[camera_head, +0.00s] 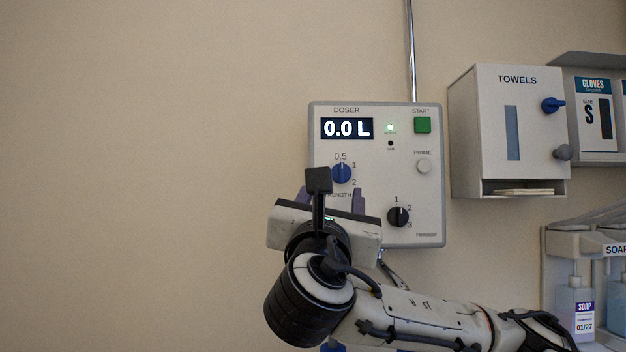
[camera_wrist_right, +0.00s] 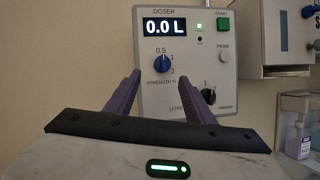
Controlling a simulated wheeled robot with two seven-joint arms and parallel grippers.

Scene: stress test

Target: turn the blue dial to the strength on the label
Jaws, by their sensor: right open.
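The blue dial (camera_head: 342,173) is on the front of the grey-white doser panel (camera_head: 432,190), in a scale marked 0.5, 1 and 2. It also shows in the wrist view (camera_wrist_right: 162,64), above "STRENGTH %". Its pointer looks turned up towards 0.5, but it is too small to be sure. My right gripper (camera_head: 330,196) is open and empty, just below and in front of the dial. In the wrist view its purple fingers (camera_wrist_right: 172,86) stand apart below the dial, not touching it. I cannot make out a label giving a strength. My left gripper is not in view.
A towel dispenser (camera_head: 480,130), glove box (camera_head: 590,110) and soap bottle (camera_head: 584,318) are at right. The left wall is bare.

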